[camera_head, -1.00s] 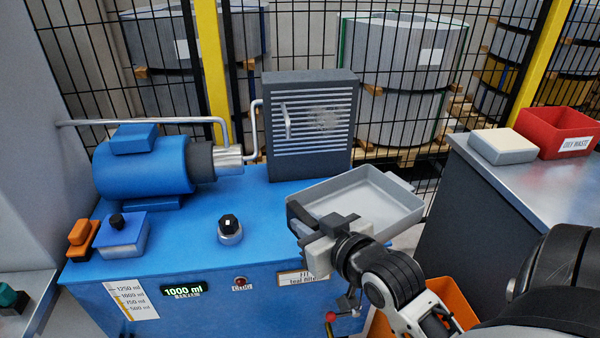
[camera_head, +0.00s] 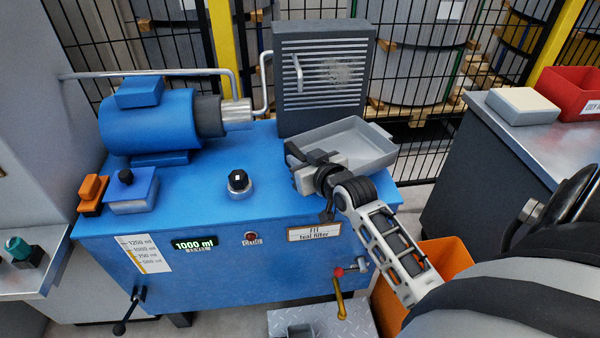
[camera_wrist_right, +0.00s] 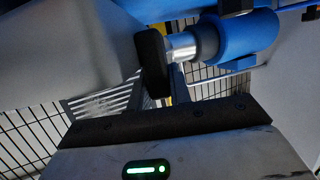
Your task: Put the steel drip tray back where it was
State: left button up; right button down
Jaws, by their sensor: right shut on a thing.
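The steel drip tray (camera_head: 352,140) is a shallow grey rectangular pan with a tab at its far right corner. It is at the right end of the blue machine top (camera_head: 215,196), in front of the dark louvred box. My right gripper (camera_head: 312,160) is shut on the tray's near left side. I cannot tell whether the tray touches the top or hangs just above it. The right wrist view shows a dark gripper finger (camera_wrist_right: 153,62) close up and a grey surface beside it. My left gripper is not in view.
The louvred box (camera_head: 322,75) and blue motor (camera_head: 150,125) stand at the back of the machine. A black knob (camera_head: 238,181) rises left of my gripper. An orange bin (camera_head: 440,262) sits below right. A side bench (camera_head: 545,140) holds a red bin (camera_head: 572,92).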

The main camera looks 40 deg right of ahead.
jog(key=shift+w+d+f, duration=0.1)
jog(key=shift+w+f, duration=0.05)
jog(key=shift+w, duration=0.1)
jog(key=shift+w+f+b, duration=0.2)
jog(key=shift+f+b, duration=0.15)
jog(key=shift+f, duration=1.4)
jog(key=shift+f, duration=0.15)
jog(key=c, duration=1.3)
grip_release()
